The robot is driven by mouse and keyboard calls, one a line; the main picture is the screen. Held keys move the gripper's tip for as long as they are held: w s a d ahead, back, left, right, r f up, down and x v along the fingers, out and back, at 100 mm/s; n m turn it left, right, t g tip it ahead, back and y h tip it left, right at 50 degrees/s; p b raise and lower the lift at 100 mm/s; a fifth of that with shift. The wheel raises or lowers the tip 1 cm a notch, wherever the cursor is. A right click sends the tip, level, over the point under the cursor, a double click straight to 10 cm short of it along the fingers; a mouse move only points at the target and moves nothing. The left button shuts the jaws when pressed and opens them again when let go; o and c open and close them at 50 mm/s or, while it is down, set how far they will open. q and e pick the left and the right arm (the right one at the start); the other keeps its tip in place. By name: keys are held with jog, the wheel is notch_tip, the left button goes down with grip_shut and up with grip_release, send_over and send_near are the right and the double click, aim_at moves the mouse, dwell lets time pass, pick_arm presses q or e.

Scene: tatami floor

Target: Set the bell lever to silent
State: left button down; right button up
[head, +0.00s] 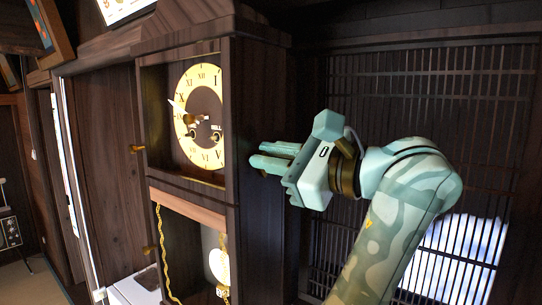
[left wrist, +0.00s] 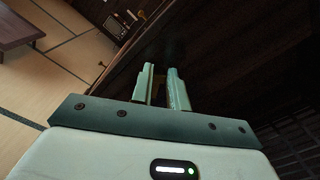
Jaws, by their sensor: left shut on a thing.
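A tall dark wooden wall clock (head: 255,110) stands in the middle left of the head view, with a cream dial (head: 208,85) and its front open. My left gripper (head: 256,155) is at the clock case's right side wall, fingers pointing at it. In the left wrist view the two pale green fingers (left wrist: 160,75) are close together, with a small dull yellow-brown piece, the bell lever (left wrist: 158,92), between them. The fingers hide most of the lever, and its setting cannot be read. My right gripper is in neither view.
A slatted lattice screen (head: 430,100) stands behind my left arm. Gold chains (head: 162,250) and a pendulum (head: 219,264) hang in the lower case. In the left wrist view a low wooden table (left wrist: 35,25) stands on the tatami (left wrist: 60,75).

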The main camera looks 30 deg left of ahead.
pick_arm(q)
jog(key=shift+s+f+n+b, duration=0.25)
jog(key=shift+n+b, duration=0.45)
jog(key=shift+b, duration=0.4)
jog(key=c, duration=1.4)
grip_release()
jog(key=shift+o, duration=0.2)
